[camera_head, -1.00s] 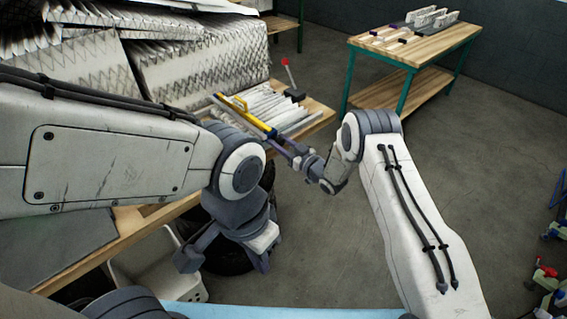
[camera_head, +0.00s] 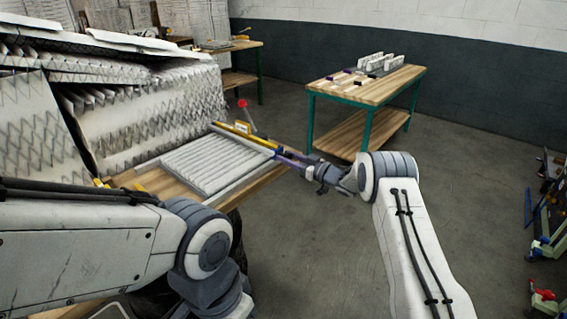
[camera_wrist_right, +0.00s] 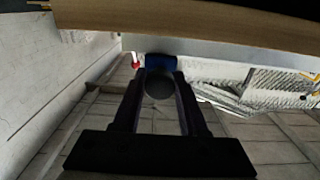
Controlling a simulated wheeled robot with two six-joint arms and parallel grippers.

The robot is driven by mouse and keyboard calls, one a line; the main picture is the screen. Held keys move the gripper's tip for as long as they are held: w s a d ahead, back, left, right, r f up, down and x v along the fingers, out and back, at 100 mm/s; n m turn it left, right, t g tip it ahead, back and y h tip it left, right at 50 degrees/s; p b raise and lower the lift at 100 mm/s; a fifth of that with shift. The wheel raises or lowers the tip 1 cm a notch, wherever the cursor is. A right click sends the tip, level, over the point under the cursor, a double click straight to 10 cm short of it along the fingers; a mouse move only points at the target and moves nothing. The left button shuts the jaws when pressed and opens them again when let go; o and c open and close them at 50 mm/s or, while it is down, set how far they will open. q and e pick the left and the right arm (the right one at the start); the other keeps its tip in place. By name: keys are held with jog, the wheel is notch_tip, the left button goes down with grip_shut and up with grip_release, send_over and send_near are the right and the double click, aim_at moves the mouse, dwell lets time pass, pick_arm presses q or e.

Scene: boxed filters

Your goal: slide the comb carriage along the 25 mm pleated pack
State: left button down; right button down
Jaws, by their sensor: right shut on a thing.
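The pleated pack (camera_head: 215,163) lies flat on the wooden bench, its white pleats showing in a grey frame. The comb carriage (camera_head: 243,136), a yellow bar, lies across the pack's far edge.
A stack of pleated filter panels (camera_head: 150,105) stands behind and left of the pack. A red-knobbed lever (camera_head: 242,104) rises beyond the carriage. Another green-legged table (camera_head: 370,85) stands further back. The floor (camera_head: 310,245) between is clear.

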pick_arm(q)
jog(key=shift+w+a+f, duration=0.1)
jog(key=shift+w+a, duration=0.05)
jog(key=shift+a, duration=0.1)
pick_arm(e)
jog(key=shift+w, duration=0.2)
jog(key=shift+c, duration=2.3)
grip_release()
jog(key=shift+a, duration=0.1)
jog(key=shift+d, duration=0.25)
jog(key=shift+s+d, duration=0.25)
jog(key=shift+d, duration=0.15)
pick_arm(q)
jog(key=shift+f+b, duration=0.85)
pick_arm(e)
jog(key=v, duration=0.9)
jog(key=shift+s, duration=0.2)
